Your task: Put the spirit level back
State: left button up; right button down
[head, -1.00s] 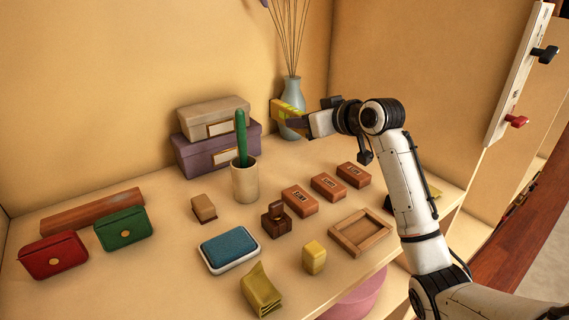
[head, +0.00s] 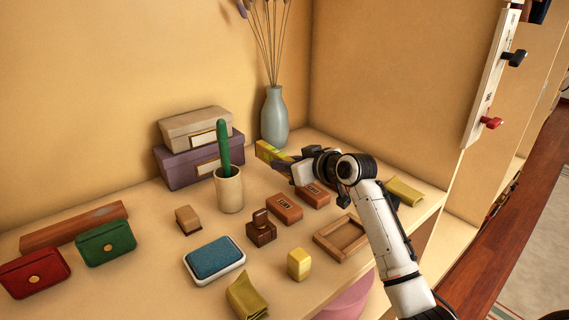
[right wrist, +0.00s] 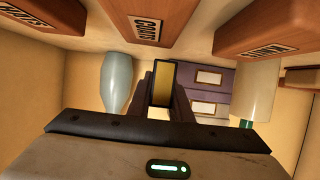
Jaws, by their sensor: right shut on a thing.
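The spirit level (head: 266,151) is a small yellow bar in the head view, just in front of the foot of the vase. My right gripper (head: 284,161) is shut on it and holds it low over the back of the shelf. I cannot tell whether the level touches the shelf. In the right wrist view, the level (right wrist: 164,84) shows end-on between the dark fingers. Part of it is hidden by the gripper. My left gripper is not in view.
A blue-grey vase (head: 274,118) stands behind the level. Stacked boxes (head: 187,165) and a cup with a green cactus-like stick (head: 229,190) stand left. Labelled brown blocks (head: 285,208), a wooden tray (head: 326,246) and a blue pad (head: 214,256) lie in front.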

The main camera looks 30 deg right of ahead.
jog(key=shift+f, duration=0.55)
jog(key=c, duration=1.6)
grip_release()
jog(key=shift+r, duration=0.2)
jog(key=v, duration=1.2)
jog(key=shift+r, duration=0.45)
